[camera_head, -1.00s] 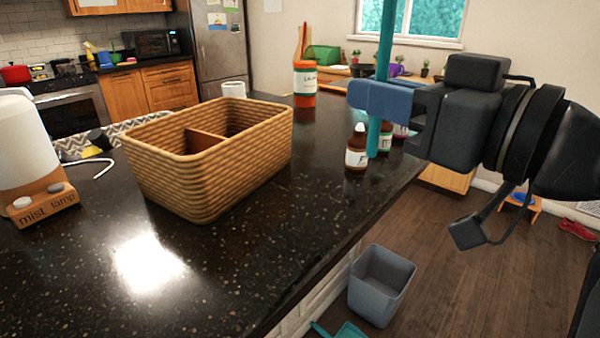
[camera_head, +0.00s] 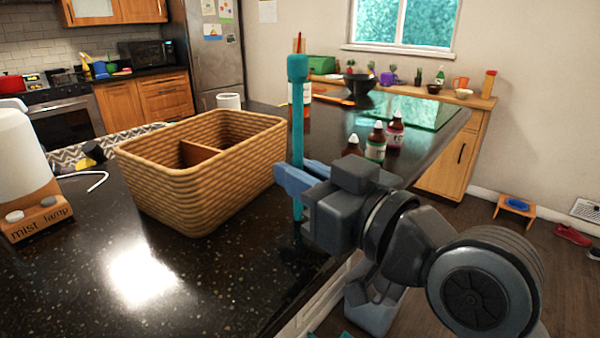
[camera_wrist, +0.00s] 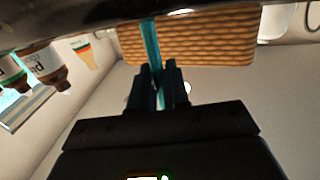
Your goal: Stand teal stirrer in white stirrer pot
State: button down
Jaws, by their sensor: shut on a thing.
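The teal stirrer (camera_head: 298,125) is upright in my gripper (camera_head: 290,183), its thick end up and its lower end close above the dark counter. I cannot tell if the lower end touches the counter. In the wrist view my gripper (camera_wrist: 156,88) is shut on the stirrer (camera_wrist: 151,45). A white pot (camera_head: 229,101), which looks like the stirrer pot, stands behind the wicker basket, left of and beyond my gripper. The basket's rim hides its lower part, and its inside is not visible.
The divided wicker basket (camera_head: 225,165) stands just left of the stirrer; it also shows in the wrist view (camera_wrist: 200,42). Several small bottles (camera_head: 376,142) and an orange bottle (camera_head: 307,92) stand behind. A mist lamp (camera_head: 25,175) is at left. The front counter is clear.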

jog(key=shift+f, duration=0.2)
jog(key=c, duration=1.1)
grip_release()
jog(key=shift+r, duration=0.1)
jog(key=shift+r, duration=0.1)
jog(key=shift+s+d, duration=0.1)
jog(key=p+v, duration=0.3)
jog(key=v, duration=0.8)
jog(key=shift+s+d, duration=0.25)
